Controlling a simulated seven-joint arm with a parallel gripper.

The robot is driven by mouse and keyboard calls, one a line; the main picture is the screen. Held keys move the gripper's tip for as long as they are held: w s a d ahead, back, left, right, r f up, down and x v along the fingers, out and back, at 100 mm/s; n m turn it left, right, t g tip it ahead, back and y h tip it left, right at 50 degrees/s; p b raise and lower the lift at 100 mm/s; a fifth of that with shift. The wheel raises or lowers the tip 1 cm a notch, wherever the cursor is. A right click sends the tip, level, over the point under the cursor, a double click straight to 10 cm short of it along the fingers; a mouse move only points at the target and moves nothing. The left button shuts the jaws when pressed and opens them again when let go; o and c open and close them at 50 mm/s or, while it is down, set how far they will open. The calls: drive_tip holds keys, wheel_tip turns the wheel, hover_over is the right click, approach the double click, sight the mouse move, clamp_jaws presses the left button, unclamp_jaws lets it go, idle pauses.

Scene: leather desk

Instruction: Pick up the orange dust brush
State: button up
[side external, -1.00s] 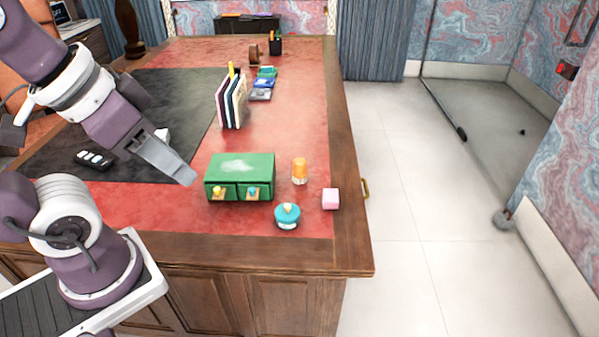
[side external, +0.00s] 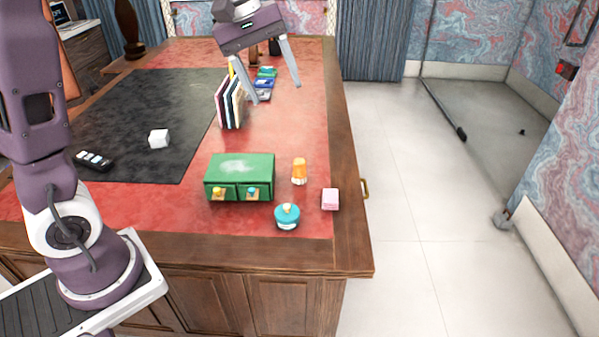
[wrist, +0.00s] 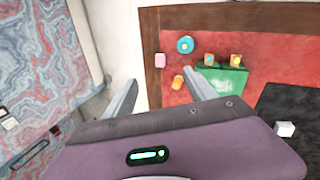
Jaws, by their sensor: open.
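The orange dust brush (side external: 299,171) stands on the red leather desk top, just right of the green drawer box, with its orange part up and pale bristles at the bottom. In the wrist view the brush (wrist: 178,83) shows small between my fingers, well beyond them. My gripper (side external: 276,92) is open and empty, above the desk and farther back than the brush. In the wrist view my gripper (wrist: 165,85) shows both fingers spread apart.
The green drawer box (side external: 239,176) with two knobs is close left of the brush. A teal round pot (side external: 287,217) and a pink block (side external: 330,199) are in front. Upright books (side external: 231,102) stand behind. A white cube (side external: 159,139) lies on the dark mat (side external: 120,110).

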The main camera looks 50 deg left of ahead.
drive_tip(key=w+a+f+n+g, duration=0.1)
drive_tip(key=w+a+f+n, duration=0.5)
drive_tip(key=w+f, duration=0.45)
drive_tip(key=n+g+y, duration=0.2)
hover_over(299, 161)
drive_tip(key=f, duration=1.3)
drive_tip(key=shift+w+a+f, duration=0.15)
drive_tip(key=shift+a+f, duration=0.15)
drive_tip(key=shift+a, duration=0.1)
drive_tip(key=f, duration=1)
drive_tip(key=shift+d+f, duration=0.15)
drive_tip(key=shift+d, duration=0.25)
drive_tip(key=shift+c, duration=0.5)
clamp_jaws()
